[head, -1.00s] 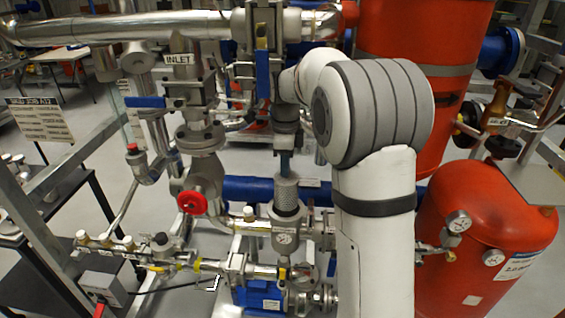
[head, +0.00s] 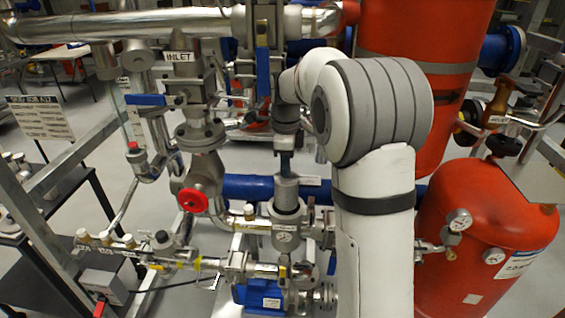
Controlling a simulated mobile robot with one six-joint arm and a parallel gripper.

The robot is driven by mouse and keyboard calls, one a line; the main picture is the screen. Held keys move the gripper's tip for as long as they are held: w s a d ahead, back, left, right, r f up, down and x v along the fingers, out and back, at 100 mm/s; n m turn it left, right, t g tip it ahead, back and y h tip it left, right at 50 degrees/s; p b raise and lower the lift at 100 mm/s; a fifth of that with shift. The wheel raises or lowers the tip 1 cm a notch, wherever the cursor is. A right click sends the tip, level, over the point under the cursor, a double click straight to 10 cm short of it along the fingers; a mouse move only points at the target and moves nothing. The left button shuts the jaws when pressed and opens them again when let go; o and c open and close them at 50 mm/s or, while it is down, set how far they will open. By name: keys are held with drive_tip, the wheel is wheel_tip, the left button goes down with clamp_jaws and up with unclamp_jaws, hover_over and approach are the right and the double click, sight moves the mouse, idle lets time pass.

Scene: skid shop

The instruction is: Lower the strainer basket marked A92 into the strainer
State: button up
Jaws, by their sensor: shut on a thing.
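The strainer (head: 286,233) is a grey metal body with a round pale label, low in the middle of the head view. The grey cylindrical strainer basket (head: 286,191) stands upright over its mouth, with its lower part hidden inside the strainer body. No A92 mark can be read on it. My gripper (head: 285,166) comes straight down from above and is shut on the top of the basket. The fingers are small and dark here, and their exact contact is hard to see.
A red handwheel valve (head: 193,201) is left of the strainer. A blue horizontal pipe (head: 250,188) runs behind it. A blue pump (head: 262,296) sits below. A red tank (head: 480,235) stands to the right. Pipes and valves crowd the space around.

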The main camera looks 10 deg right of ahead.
sight(286, 181)
drive_tip(key=shift+f+b, duration=0.3)
drive_tip(key=shift+f, duration=0.3)
drive_tip(key=shift+f+b, duration=0.3)
drive_tip(key=shift+f, duration=0.55)
idle(0.4)
drive_tip(key=shift+f+b, duration=0.5)
drive_tip(key=shift+f, duration=0.35)
drive_tip(key=shift+f+b, duration=0.45)
drive_tip(key=shift+f, duration=0.25)
idle(0.3)
drive_tip(key=shift+f+b, duration=0.45)
drive_tip(key=shift+f, duration=0.4)
